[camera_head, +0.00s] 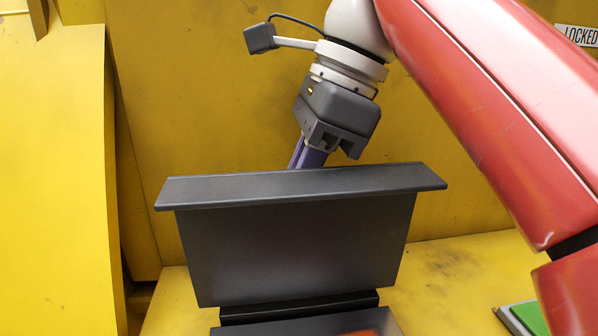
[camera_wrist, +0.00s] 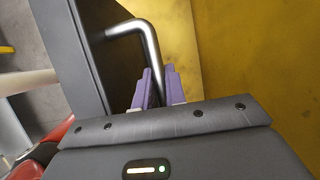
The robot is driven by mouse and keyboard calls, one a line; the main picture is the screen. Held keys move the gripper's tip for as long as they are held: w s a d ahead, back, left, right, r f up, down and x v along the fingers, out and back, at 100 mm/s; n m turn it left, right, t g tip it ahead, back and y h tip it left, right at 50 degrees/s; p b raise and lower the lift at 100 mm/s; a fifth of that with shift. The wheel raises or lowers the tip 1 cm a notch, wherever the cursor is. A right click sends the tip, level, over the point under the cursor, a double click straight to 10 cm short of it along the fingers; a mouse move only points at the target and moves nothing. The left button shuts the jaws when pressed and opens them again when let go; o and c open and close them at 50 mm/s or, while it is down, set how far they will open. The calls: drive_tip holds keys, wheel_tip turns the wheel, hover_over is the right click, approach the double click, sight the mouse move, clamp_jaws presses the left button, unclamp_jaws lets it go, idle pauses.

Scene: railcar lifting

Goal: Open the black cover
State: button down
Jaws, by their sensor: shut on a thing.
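The black cover (camera_head: 295,245) stands raised and close to upright in the head view, with a lip along its top edge. In the wrist view the cover (camera_wrist: 88,50) shows from its edge, with a bent metal handle (camera_wrist: 146,36) on its far face. My gripper (camera_head: 311,159) is behind the cover in the head view, pointing down, its fingertips hidden by the lip. In the wrist view the purple fingers of my gripper (camera_wrist: 157,78) are shut on the handle, one on each side of the bar.
A black hinge strip (camera_head: 300,306) runs below the cover, above a grey box (camera_head: 225,331) with a bit of orange at the bottom edge. Yellow walls (camera_head: 190,90) stand behind and at the left. A green item (camera_head: 530,318) lies at the lower right. A "LOCKED" sign (camera_head: 577,35) is at the upper right.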

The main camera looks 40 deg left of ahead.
drive_tip(key=shift+f, duration=0.1)
drive_tip(key=c, duration=1.5)
unclamp_jaws()
drive_tip(key=shift+s, duration=0.1)
drive_tip(key=shift+o, duration=0.2)
